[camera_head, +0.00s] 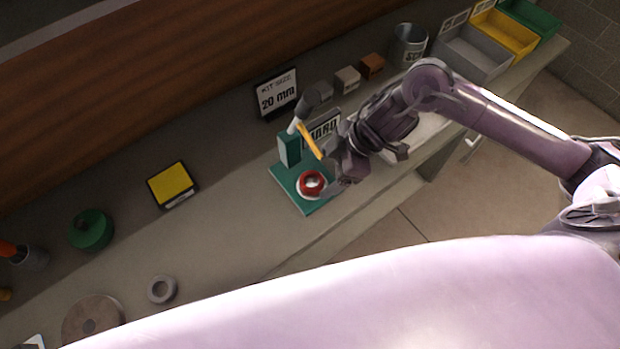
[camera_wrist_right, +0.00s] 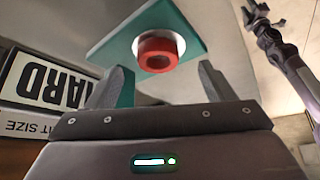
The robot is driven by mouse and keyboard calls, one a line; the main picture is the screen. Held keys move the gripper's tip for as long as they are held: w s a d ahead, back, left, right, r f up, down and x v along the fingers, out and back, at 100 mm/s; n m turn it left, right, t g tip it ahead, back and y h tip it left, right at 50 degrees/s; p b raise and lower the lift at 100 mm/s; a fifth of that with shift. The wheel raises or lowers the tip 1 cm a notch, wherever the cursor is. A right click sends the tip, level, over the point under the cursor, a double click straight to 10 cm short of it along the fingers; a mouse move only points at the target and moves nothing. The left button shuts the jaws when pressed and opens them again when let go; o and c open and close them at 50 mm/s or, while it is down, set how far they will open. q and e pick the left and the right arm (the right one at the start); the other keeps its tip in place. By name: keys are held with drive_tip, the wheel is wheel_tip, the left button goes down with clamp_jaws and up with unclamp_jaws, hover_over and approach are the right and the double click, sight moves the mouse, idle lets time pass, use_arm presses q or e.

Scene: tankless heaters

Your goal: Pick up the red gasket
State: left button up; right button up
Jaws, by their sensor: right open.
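The red gasket (camera_head: 311,184) is a small thick ring on a white round seat on the green base plate (camera_head: 288,190) of a tester on the bench. In the right wrist view the gasket (camera_wrist_right: 158,52) shows ahead, between and beyond the fingers. My right gripper (camera_head: 338,178) is beside the gasket, on its right in the head view. It is open and empty, and its two fingers (camera_wrist_right: 164,76) stand apart. My left gripper does not show in the head view; an arm at the top right of the wrist view (camera_wrist_right: 282,45) is too small to read its jaws.
A green post with a yellow lever (camera_head: 310,141) stands behind the gasket. A "HARD" sign (camera_head: 322,128) and a "20 mm" kit sign (camera_head: 278,94) stand behind. Bench is clear between.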

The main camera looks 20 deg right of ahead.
sight(310, 180)
drive_tip(key=x, duration=0.3)
drive_tip(key=shift+w+a+f+p, duration=0.15)
drive_tip(key=shift+w+a+p, duration=0.15)
drive_tip(key=shift+a, duration=0.15)
drive_tip(key=shift+f, duration=0.25)
drive_tip(key=c, duration=1.2)
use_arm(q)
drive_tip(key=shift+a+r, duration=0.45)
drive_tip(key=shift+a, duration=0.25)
use_arm(e)
drive_tip(key=shift+o, duration=0.2)
